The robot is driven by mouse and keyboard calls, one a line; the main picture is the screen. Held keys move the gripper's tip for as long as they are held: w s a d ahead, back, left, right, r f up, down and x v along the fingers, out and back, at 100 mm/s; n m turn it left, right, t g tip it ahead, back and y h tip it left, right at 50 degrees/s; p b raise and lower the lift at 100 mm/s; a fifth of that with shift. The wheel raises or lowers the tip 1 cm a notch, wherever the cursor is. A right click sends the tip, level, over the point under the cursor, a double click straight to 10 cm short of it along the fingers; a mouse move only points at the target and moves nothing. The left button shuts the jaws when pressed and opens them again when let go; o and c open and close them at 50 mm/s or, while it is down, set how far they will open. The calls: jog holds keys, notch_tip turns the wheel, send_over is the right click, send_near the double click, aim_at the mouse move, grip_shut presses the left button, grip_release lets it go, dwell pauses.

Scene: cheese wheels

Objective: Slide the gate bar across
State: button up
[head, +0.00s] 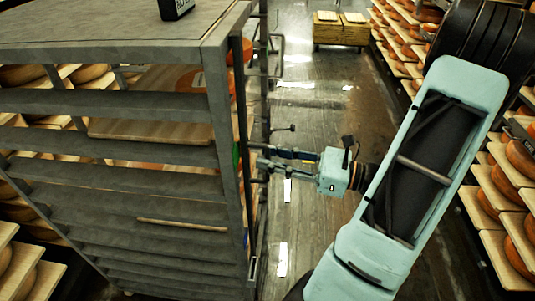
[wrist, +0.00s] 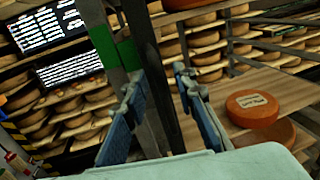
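A dark upright bar (wrist: 150,50), which looks like the gate bar, stands in the middle of the wrist view. A grey post with a green patch (wrist: 128,54) is just left of it. My gripper (wrist: 156,84) has its two blue fingers spread, with the dark bar between them. Contact cannot be made out clearly. In the head view my gripper (head: 257,158) reaches left to the aisle-side edge of the grey rack (head: 150,106). The green patch (head: 236,156) shows beside the fingertips. The bar's ends are hidden or out of view.
Orange cheese wheels (wrist: 252,108) lie on wooden boards inside the rack. More cheese shelves (head: 510,215) line the aisle's right side. The wet floor (head: 320,110) is clear toward a wooden crate (head: 340,32). Dark screens (wrist: 68,68) hang at upper left.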

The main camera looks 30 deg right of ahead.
jog(key=shift+w+a, duration=0.35)
jog(key=shift+a, duration=0.05)
grip_shut()
